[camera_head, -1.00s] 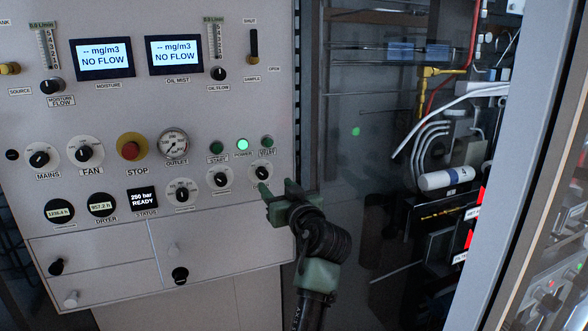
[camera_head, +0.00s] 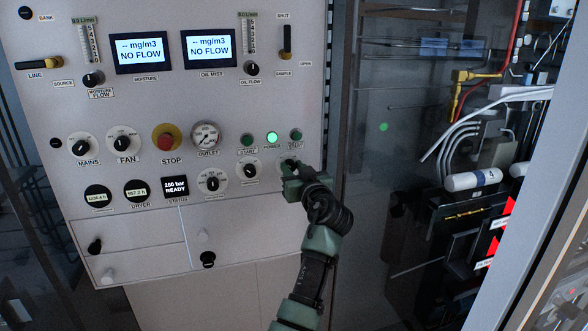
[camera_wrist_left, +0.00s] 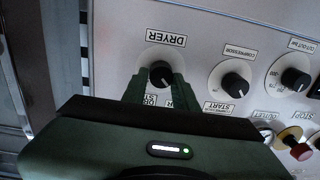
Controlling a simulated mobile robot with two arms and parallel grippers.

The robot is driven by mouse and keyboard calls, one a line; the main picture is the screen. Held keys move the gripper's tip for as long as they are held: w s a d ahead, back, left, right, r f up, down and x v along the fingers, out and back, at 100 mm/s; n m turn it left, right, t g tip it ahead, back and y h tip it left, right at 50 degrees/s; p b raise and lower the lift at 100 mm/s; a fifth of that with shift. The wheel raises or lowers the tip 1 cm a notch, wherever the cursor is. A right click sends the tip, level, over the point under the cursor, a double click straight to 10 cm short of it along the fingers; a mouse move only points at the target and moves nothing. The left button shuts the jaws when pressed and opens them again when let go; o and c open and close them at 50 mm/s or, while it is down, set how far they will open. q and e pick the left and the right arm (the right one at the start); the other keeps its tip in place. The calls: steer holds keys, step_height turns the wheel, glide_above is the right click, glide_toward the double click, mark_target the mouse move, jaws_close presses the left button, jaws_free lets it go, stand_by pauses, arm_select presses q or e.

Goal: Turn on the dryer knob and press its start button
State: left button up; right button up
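The dryer knob is a black knob on a white round dial at the right end of the panel's lower knob row. In the left wrist view the knob (camera_wrist_left: 160,74) is under an upside-down DRYER label. My left gripper (camera_head: 291,165) is at this knob in the head view and covers most of it. In the left wrist view its fingers (camera_wrist_left: 157,88) are apart, one each side of the knob; I cannot tell if they touch it. A dark green start button (camera_head: 295,135) sits just above the gripper in the head view. My right gripper is not in view.
A lit green power light (camera_head: 272,138), another green button (camera_head: 247,141) and a red stop button (camera_head: 167,137) are on the same panel. The compressor knob (camera_wrist_left: 235,84) is beside the dryer knob. An open cabinet with pipes and a white cylinder (camera_head: 474,181) stands at right.

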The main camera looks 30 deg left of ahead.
arm_select(q)
steer(key=shift+a, duration=0.1)
jaws_close()
steer(key=shift+m, duration=0.4)
steer(key=m+b, duration=0.1)
steer(key=m, duration=0.1)
steer(key=shift+m, duration=0.4)
steer(key=shift+m+b, duration=0.35)
steer(key=shift+m, duration=0.55)
steer(key=m, duration=0.2)
steer(key=shift+m, duration=0.4)
steer(key=m+p, duration=0.1)
steer(key=m, duration=0.3)
steer(key=shift+w+m+t+p, duration=0.1)
steer(key=shift+m+t+p, duration=0.2)
steer(key=shift+p, duration=0.05)
steer(key=m+p, duration=0.2)
steer(key=m, duration=0.3)
steer(key=shift+m+p, duration=0.3)
steer(key=shift+p, duration=0.1)
